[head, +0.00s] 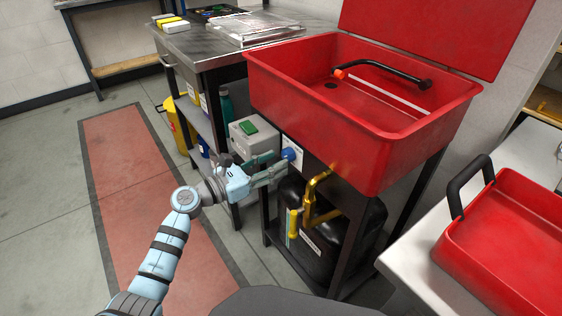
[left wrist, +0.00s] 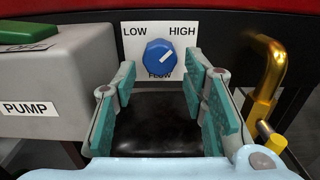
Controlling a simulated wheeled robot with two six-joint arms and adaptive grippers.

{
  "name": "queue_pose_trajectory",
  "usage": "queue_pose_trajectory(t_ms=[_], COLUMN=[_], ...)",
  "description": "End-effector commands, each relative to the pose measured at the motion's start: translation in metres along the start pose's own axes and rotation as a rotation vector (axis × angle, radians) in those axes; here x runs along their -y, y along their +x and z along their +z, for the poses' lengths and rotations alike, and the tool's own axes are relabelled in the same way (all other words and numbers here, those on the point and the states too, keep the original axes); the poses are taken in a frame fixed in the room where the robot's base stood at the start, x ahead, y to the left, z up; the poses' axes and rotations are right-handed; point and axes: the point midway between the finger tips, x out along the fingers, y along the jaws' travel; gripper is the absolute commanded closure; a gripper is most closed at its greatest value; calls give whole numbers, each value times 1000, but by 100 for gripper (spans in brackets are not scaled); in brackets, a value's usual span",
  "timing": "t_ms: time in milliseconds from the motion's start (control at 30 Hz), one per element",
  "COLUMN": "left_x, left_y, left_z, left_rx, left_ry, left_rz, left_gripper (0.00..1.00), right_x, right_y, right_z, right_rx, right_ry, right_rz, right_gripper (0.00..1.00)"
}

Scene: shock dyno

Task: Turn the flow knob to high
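The blue flow knob (left wrist: 158,60) sits on a white plate (left wrist: 183,29) marked LOW at left, HIGH at right and FLOW below. Its white pointer mark slants up and right, toward the HIGH side. In the head view the knob (head: 289,154) is on the front of the red wash basin's stand. My left gripper (head: 272,172) is open and empty, just short of the knob. In the left wrist view its teal-padded fingers (left wrist: 160,82) stand apart, left and right below the knob, with no visible contact. My right gripper is not in view.
A grey pump box (head: 254,136) with a green button is close left of the knob. A bent brass pipe (head: 314,193) is close on the right. The red basin (head: 340,127) overhangs above, and a black tank (head: 318,245) stands below. Open floor lies to the left.

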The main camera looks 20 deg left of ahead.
Motion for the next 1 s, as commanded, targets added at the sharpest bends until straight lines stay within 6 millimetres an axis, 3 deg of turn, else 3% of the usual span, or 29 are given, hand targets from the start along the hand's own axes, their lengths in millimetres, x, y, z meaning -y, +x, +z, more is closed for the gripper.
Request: queue_pose_trajectory(t_ms=[200,500,767,1000], left_x=[0,0,0,0], left_y=[28,32,32,32], left_z=[-1,0,0,0], left_rx=[0,0,0,0], left_ry=[-2,-2,-3,-22], left_rz=[0,0,0,0], left_gripper=[61,61,97,97], right_x=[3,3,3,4], right_y=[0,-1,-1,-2], right_z=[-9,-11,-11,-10], right_rx=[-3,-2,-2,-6], right_ry=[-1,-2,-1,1], right_rz=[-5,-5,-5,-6], right_gripper=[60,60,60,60])
